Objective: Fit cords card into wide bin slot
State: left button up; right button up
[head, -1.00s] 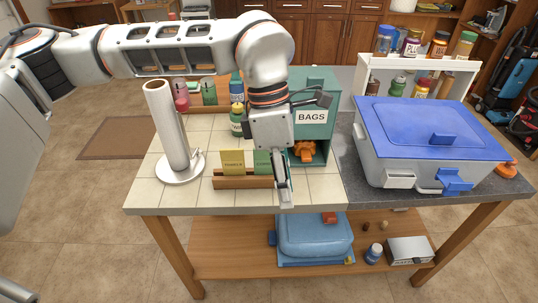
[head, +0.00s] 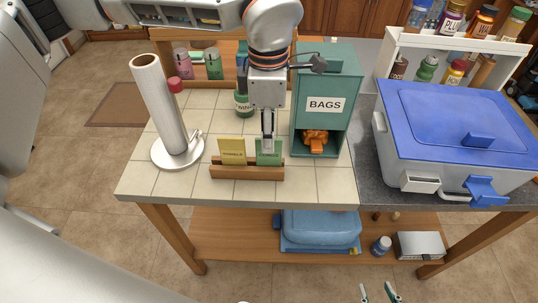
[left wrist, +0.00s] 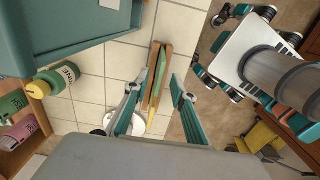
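The cords card (head: 269,158), green with its lettering hard to read, stands upright in a wooden holder (head: 240,173) beside a yellow card (head: 232,150). My left gripper (head: 268,146) points down at the green card's top edge. In the left wrist view, its fingers (left wrist: 157,95) are open, with the holder, the green card (left wrist: 166,62) and the yellow card (left wrist: 153,102) between them in the picture. The wide grey bin (head: 400,155) with a blue lid stands at the right; a white piece (head: 420,185) is on its front. My right gripper's tips (head: 377,293) show apart at the bottom edge.
A green BAGS box (head: 325,83) with an orange thing in its opening stands close right of my left gripper. A paper towel roll (head: 160,105) stands left. A green bottle (head: 243,104) is behind. The front tiles are bare.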

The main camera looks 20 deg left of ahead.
pick_arm(q)
jog(key=shift+f, duration=0.95)
grip_shut()
pick_arm(e)
jog(key=shift+w+d+r, duration=0.15)
jog(key=shift+w+d, duration=0.05)
jog(key=shift+w, duration=0.1)
jog(key=shift+s, duration=0.2)
pick_arm(q)
jog(key=shift+r, duration=0.15)
pick_arm(e)
jog(key=shift+f, duration=0.2)
